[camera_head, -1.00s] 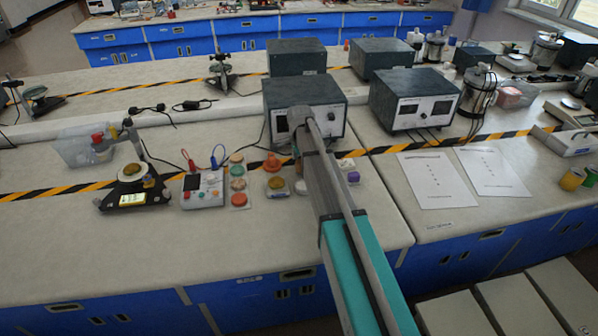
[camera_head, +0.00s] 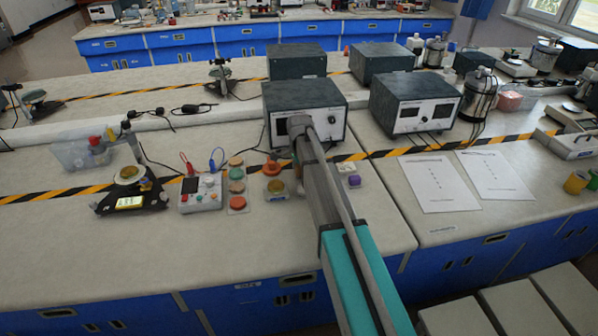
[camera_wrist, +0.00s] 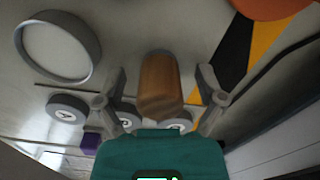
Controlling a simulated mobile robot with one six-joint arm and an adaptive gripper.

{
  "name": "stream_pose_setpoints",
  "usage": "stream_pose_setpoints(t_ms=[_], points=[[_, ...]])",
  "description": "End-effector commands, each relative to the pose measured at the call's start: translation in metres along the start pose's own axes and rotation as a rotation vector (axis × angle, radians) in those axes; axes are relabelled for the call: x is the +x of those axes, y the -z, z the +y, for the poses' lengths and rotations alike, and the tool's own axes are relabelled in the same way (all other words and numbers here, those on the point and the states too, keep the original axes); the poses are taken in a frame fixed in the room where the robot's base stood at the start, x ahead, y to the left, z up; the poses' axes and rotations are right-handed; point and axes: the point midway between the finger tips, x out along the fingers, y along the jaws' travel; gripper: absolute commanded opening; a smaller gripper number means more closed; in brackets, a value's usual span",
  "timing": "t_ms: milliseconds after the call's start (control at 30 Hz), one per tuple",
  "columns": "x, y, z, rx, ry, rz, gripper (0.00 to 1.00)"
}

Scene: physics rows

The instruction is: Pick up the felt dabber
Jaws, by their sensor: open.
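A brown, wood-coloured rounded cylinder (camera_wrist: 158,82), which looks like the felt dabber, stands between my fingers in the wrist view. My gripper (camera_wrist: 162,98) is open, with one grey finger on each side of the cylinder. A gap shows on both sides, and neither finger clearly touches it.
In the wrist view, a grey-rimmed round dish (camera_wrist: 93,42) and pale round pieces (camera_wrist: 68,107) lie close by.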

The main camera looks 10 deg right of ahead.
Motion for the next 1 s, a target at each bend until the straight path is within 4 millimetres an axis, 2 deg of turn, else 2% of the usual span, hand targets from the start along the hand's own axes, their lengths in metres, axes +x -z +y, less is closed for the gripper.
stream_pose_setpoints(t_ms=[67,500,1000], points=[[0.0,0.0,0.0,0.0,0.0,0.0,0.85],[0.0001,0.0002,0.0001,0.0,0.0,0.0,0.03],[-0.0062,0.0005,0.0002,0.001,0.0,0.0,0.03]])
